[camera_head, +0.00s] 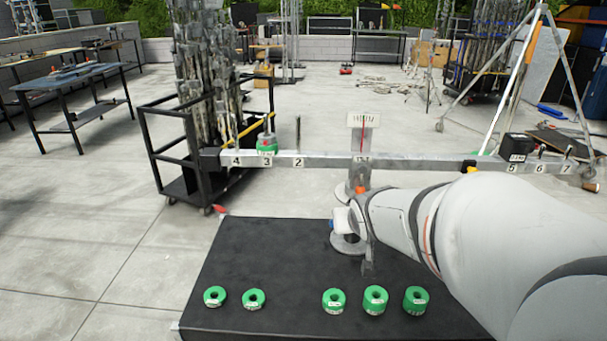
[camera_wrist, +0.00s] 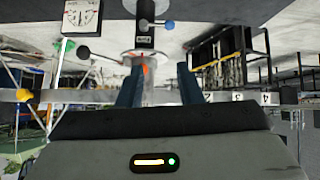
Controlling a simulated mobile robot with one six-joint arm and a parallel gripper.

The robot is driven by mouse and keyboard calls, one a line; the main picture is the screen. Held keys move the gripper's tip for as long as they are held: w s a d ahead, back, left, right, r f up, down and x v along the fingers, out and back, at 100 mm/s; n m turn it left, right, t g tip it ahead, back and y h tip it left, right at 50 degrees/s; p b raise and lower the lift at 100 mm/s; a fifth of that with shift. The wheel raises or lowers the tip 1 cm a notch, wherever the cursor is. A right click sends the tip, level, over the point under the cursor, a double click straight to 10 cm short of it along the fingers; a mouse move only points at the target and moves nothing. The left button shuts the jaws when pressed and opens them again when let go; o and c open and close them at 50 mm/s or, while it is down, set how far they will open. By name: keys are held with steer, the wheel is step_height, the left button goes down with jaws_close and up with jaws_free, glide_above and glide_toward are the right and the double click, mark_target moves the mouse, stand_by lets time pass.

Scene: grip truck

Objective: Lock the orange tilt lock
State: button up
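The orange tilt lock (camera_head: 360,190) shows as a small orange piece on the balance's central post, just above my arm. In the wrist view the orange piece (camera_wrist: 145,69) is close to the left finger, on the inner side, with the pale round post parts behind it. My gripper (camera_wrist: 160,68) is open, its two dark fingers well apart with nothing held between them. I cannot tell whether a finger touches the lock. The long grey balance beam (camera_head: 330,162) looks about level. In the head view my arm hides the gripper fingers and part of the post.
A green weight (camera_head: 267,144) sits near mark 3, and a black box (camera_head: 517,147) sits near mark 5. Several green ring weights lie along the front of the black table (camera_head: 270,264). A dial plate (camera_head: 363,121) stands above the beam. A black cart (camera_head: 167,149) stands behind left.

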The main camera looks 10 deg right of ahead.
mark_target(363, 185)
steer(key=w+d+f+t+b, duration=0.1)
steer(key=w+d+t+b, duration=0.2)
steer(key=w, duration=0.3)
steer(key=w+d+f+t+b, duration=0.2)
steer(key=w+d+b, duration=0.1)
steer(key=w, duration=0.3)
steer(key=w+d+f+t+y+b, duration=0.1)
steer(key=w+d+t+b, duration=0.2)
steer(key=w, duration=0.3)
steer(key=shift+d+f+n+t+b, duration=0.3)
steer(key=shift+d+n+b, duration=0.1)
steer(key=shift+b, duration=0.5)
jaws_close()
